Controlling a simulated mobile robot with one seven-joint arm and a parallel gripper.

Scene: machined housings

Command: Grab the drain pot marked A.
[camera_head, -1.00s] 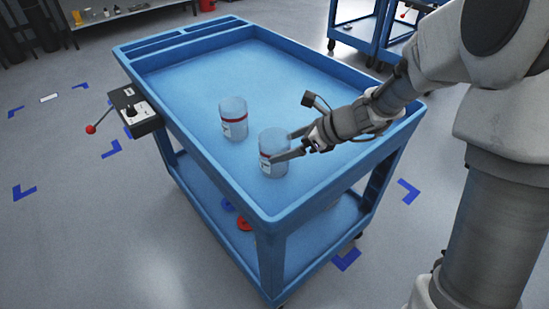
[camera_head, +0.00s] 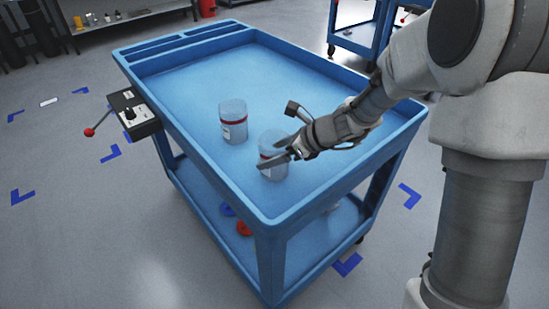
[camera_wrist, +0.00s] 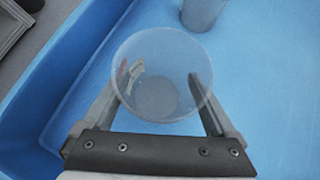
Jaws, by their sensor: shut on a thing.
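Two clear cylindrical pots with red bands and white labels stand upright on the blue cart top. The nearer pot (camera_head: 268,143) is between the fingers of my gripper (camera_head: 277,156), which is shut on it. In the wrist view this pot (camera_wrist: 160,95) sits between the two fingers (camera_wrist: 160,84), its label seen through the wall at left. The other pot (camera_head: 233,123) stands just behind and left, apart from my gripper; its lower part shows at the top of the wrist view (camera_wrist: 203,12). The label letters are too small to read, so I cannot tell which is A.
The cart (camera_head: 205,185) has a raised rim. A control box (camera_head: 133,113) with a red-knobbed lever hangs on its left side. Blue and red items (camera_head: 243,228) lie on the lower shelf. The back of the cart top is clear.

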